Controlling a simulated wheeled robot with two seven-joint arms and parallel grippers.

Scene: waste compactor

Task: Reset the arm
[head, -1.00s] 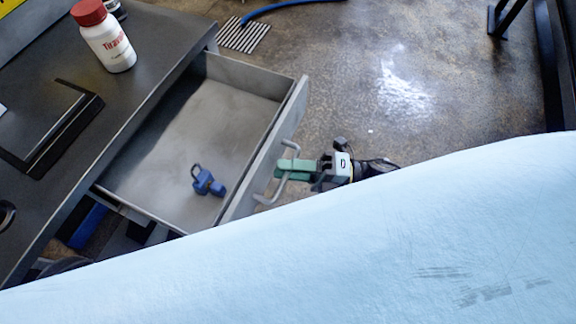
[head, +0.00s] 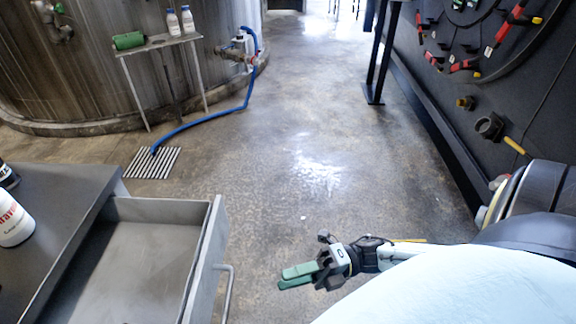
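My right gripper (head: 298,276), with green fingers and a dark body, is at lower middle in the head view. It hangs over the concrete floor, pointing left. Its two fingers lie close together with nothing visible between them, so it looks shut and empty. It is to the right of the open drawer's handle (head: 226,292), clearly apart from it. My pale blue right arm fills the lower right corner. My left arm and gripper are not in view.
The grey drawer (head: 140,248) stands pulled out from the dark bench (head: 60,208); a white bottle (head: 13,222) is at the left edge. A blue hose (head: 205,117) runs to a floor grate (head: 152,162). A dark panel (head: 480,70) stands right. The middle floor is clear.

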